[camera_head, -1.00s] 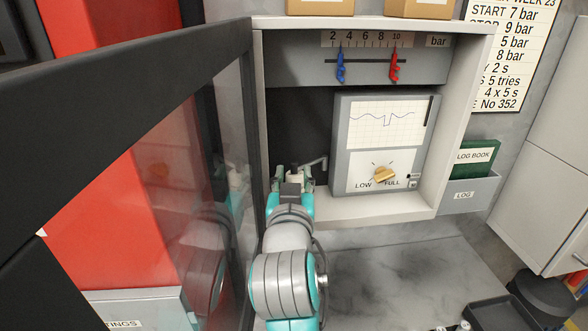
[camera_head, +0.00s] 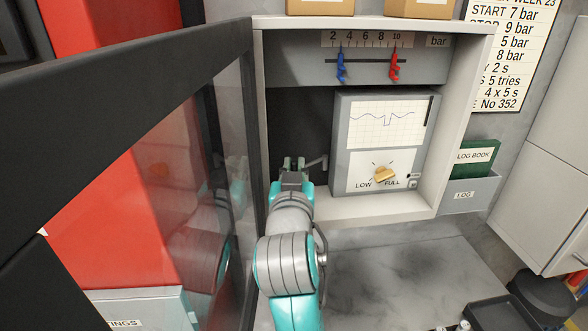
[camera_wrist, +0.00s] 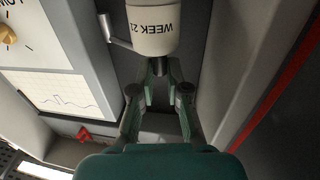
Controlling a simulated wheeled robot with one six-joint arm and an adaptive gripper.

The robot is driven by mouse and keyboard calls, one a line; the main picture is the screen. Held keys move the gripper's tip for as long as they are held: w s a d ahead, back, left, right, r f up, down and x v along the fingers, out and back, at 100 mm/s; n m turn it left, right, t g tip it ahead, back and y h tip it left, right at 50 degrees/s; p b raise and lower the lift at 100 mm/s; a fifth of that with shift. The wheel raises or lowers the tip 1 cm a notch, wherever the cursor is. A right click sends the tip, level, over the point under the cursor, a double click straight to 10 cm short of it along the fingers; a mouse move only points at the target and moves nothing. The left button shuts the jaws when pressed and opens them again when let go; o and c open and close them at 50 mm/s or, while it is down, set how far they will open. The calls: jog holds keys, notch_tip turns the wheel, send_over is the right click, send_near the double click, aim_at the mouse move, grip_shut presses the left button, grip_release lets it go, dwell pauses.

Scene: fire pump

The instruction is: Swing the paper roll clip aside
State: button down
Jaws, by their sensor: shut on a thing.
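The paper roll (camera_wrist: 152,30) is a white cylinder marked "WEEK 2…", upside down in the wrist view; the head view hides it behind my gripper. A grey lever (camera_wrist: 116,32), apparently the clip, runs beside the roll's end; in the head view it shows (camera_head: 316,163) between my gripper and the chart recorder (camera_head: 385,140). My gripper (camera_head: 293,163) is inside the cabinet, left of the recorder. In the wrist view its fingertips (camera_wrist: 159,70) are shut on a dark peg (camera_wrist: 160,68) at the roll's end. I cannot tell whether the peg belongs to the clip.
The cabinet (camera_head: 345,208) is open, with its glass-paned door (camera_head: 225,150) swung out close along my arm's left. A pressure scale with blue (camera_head: 341,66) and red (camera_head: 394,64) pointers spans above. The cabinet floor right of my gripper is clear.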

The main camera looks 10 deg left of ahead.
jog(key=shift+f, duration=0.2)
jog(key=shift+s+d+n+g+y, duration=0.15)
jog(key=shift+s+d+n+y, duration=0.1)
jog(key=shift+d+n+y, duration=0.45)
jog(key=shift+s+d+n+g+y, duration=0.2)
jog(key=shift+d+n+y, duration=0.15)
jog(key=shift+y, duration=0.65)
jog(key=d+n+g+y, duration=0.1)
jog(key=d+n+y, duration=0.1)
jog(key=y, duration=0.1)
jog(key=n+g+y, duration=0.1)
jog(key=shift+s+d+f+n+g+y, duration=0.1)
jog(key=shift+s+d+n+g+y, duration=0.2)
jog(key=shift+d+n+g+y, duration=0.1)
jog(key=d+n+g+y, duration=0.2)
jog(key=y, duration=0.1)
jog(key=shift+d+n+g, duration=0.15)
jog(key=shift+n+g, duration=0.1)
jog(key=shift+g, duration=0.1)
jog(key=shift+w+d+n+g+y, duration=0.2)
jog(key=shift+d+n+g+y, duration=0.55)
jog(key=shift+n+g, duration=0.35)
jog(key=shift+w+d+n+g+y, duration=0.2)
jog(key=shift+d+n+g+y, duration=0.55)
jog(key=shift+g, duration=0.55)
